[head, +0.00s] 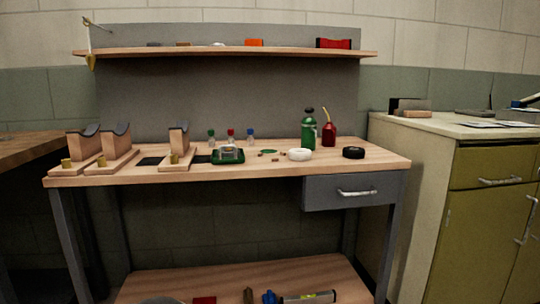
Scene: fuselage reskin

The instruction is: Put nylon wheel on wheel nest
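A white wheel (299,155), which looks like the nylon wheel, lies flat on the wooden workbench (340,168), right of centre. A black wheel (353,153) lies to its right, apart from it. I cannot tell for sure which thing is the wheel nest. A small green tray (228,160) with a pale and metallic item in it sits left of the white wheel. Wooden stands with dark curved tops, such as the one in the middle (179,140), stand on the left part of the bench. My gripper is not in view.
A green canister (308,132) and a red oil can (329,134) stand behind the wheels. Small bottles (231,135) stand behind the tray, and small bits lie beside it. A shelf (230,53) hangs above. A cabinet (470,190) stands close on the right.

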